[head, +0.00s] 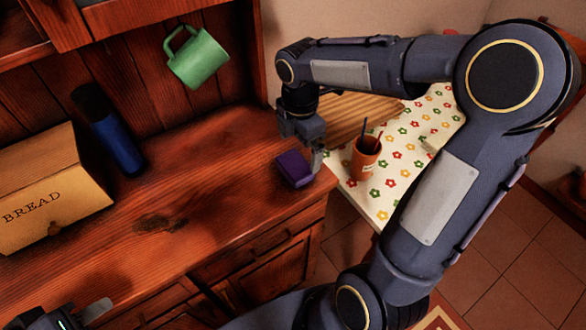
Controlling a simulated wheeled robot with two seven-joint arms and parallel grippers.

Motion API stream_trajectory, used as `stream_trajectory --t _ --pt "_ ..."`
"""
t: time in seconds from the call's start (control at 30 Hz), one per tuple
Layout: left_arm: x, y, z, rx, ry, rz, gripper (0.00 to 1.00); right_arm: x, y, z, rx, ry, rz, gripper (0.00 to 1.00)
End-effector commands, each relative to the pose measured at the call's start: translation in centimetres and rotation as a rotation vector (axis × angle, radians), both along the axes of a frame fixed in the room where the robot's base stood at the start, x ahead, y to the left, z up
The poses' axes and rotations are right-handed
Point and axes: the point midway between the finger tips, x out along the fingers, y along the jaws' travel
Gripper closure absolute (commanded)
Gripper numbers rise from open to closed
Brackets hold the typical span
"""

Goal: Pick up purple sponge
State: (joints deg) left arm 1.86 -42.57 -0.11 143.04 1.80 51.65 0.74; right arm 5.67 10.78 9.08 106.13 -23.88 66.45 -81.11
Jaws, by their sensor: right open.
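The purple sponge (293,169) lies on the wooden counter near its right end, close to the front edge. My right gripper (306,153) reaches down over the far side of the sponge and is open. One finger shows just right of the sponge. The other finger is hard to make out, so I cannot tell whether the sponge is between the fingers or touched by them. My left gripper (82,314) is only partly in view at the bottom left, low by the counter's front and away from the sponge. Its opening is not clear.
A bread box (45,195) and a dark blue bottle (117,142) stand on the counter's left side. A green mug (197,57) hangs above. A flowered table (388,205) with an orange cup (364,160) is at right. The counter's middle is clear.

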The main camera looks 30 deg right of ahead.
Motion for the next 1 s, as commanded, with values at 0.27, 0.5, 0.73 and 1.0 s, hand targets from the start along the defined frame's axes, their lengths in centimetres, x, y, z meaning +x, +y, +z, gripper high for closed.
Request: stream_trajectory --t 0.27,0.5,0.73,1.0 --pt "0.0 0.0 -0.2 0.0 0.0 0.0 0.64 0.4 0.8 -3.9 0.001 0.003 -0.001 0.0" --pt "0.0 0.0 -0.3 0.0 0.0 0.0 0.64 0.5 0.8 -5.5 0.001 -0.002 -0.003 0.0" --pt "0.0 0.0 -0.3 0.0 0.0 0.0 0.64 0.5 0.8 -5.4 0.001 -0.002 -0.003 0.09" --pt "0.0 0.0 -0.3 0.0 0.0 0.0 0.64 0.5 0.8 -5.4 0.001 -0.002 -0.003 0.4"
